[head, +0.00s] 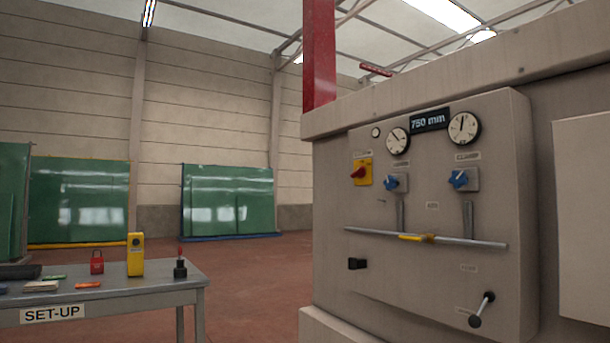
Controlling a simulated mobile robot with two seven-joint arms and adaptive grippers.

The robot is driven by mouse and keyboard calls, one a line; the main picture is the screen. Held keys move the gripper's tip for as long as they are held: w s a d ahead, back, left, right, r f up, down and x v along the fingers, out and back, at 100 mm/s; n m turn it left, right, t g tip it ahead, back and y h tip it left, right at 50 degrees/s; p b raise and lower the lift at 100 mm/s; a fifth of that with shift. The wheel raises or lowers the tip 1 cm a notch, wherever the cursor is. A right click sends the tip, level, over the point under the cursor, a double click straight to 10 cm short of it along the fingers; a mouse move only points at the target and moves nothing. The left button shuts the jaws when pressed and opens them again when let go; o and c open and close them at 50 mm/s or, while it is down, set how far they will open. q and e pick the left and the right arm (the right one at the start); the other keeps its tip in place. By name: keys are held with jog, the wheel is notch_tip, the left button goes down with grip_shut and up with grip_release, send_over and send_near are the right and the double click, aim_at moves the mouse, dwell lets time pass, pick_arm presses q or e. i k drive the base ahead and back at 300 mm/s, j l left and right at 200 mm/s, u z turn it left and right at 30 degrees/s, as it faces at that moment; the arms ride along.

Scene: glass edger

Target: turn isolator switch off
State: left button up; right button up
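The isolator switch appears to be the red rotary knob (358,173) on a yellow plate (364,167), at the upper left of the machine's grey control panel (440,285). The label above it is too small to read. The red handle looks tilted, but I cannot tell which position it marks. Neither of my grippers shows in the head view.
Two blue valve handles (392,182) (459,178), two dials (397,141) (464,128), a horizontal bar (470,242) and a black-knobbed lever (482,309) are on the panel. A SET-UP table (150,281) with a red padlock (97,262) stands left. Floor between is clear.

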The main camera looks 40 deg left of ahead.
aim_at(360, 172)
jog(key=u, duration=1.1)
jog(key=i+j, duration=0.2)
